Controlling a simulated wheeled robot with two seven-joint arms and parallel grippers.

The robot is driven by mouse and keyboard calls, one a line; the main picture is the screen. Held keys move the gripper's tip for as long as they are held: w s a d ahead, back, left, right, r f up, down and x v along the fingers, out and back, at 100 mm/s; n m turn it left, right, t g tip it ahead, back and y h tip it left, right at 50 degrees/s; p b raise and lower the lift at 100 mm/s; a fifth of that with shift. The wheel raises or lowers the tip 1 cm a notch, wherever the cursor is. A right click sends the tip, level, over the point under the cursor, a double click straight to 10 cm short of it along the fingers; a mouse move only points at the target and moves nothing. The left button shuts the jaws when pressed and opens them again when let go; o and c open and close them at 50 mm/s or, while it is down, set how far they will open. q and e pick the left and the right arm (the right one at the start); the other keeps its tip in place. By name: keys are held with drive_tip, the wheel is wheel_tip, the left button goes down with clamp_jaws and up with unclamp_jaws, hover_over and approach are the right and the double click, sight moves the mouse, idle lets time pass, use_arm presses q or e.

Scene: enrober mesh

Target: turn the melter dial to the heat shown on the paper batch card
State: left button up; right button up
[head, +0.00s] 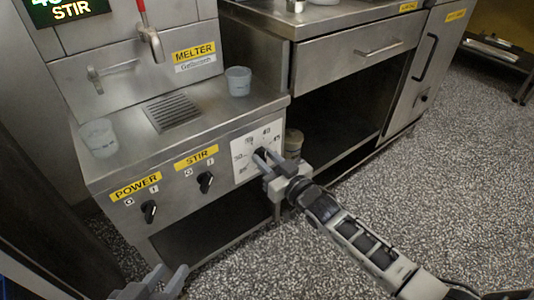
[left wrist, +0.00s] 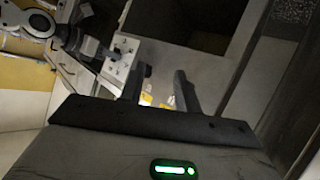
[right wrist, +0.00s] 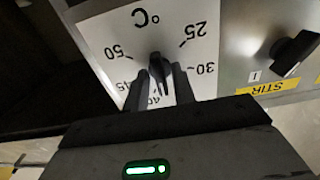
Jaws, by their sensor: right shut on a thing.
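The melter dial's white plate (head: 243,147) is on the front of the steel melter (head: 220,118), with heat numbers and °C. In the right wrist view the plate (right wrist: 100,35) appears upside down, with 25, 30, 40, 45 and 50 legible. My right gripper (head: 264,157) is at the dial, its fingers on both sides of the dark knob (right wrist: 156,60), which it grips. The fingers hide part of the scale, and I cannot tell the exact setting. My left gripper (head: 157,284) is open and empty, low in front of the melter. I see no paper batch card.
The POWER knob (head: 149,211) and STIR knob (head: 205,182) are left of the dial. Two cups (head: 238,81) (head: 99,138) stand on the melter top by a drain grille (head: 173,113). A display (head: 68,9) reads STIR, its upper line cut off. Open floor (head: 450,190) lies to the right.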

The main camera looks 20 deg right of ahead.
drive_tip(key=n+p, duration=0.1)
drive_tip(key=n, duration=0.2)
drive_tip(key=shift+n, duration=0.4)
use_arm(q)
drive_tip(key=shift+s+a+f+g+y, duration=0.15)
drive_tip(key=shift+f+g+y, duration=0.15)
drive_tip(key=shift+f+g, duration=0.3)
use_arm(e)
drive_tip(key=shift+n, duration=0.5)
use_arm(q)
drive_tip(key=shift+a+f, duration=0.1)
drive_tip(key=shift+f, duration=0.1)
use_arm(e)
drive_tip(key=o, duration=0.7)
drive_tip(key=shift+c, duration=0.2)
use_arm(q)
drive_tip(key=shift+r, duration=0.1)
drive_tip(key=shift+p, duration=0.3)
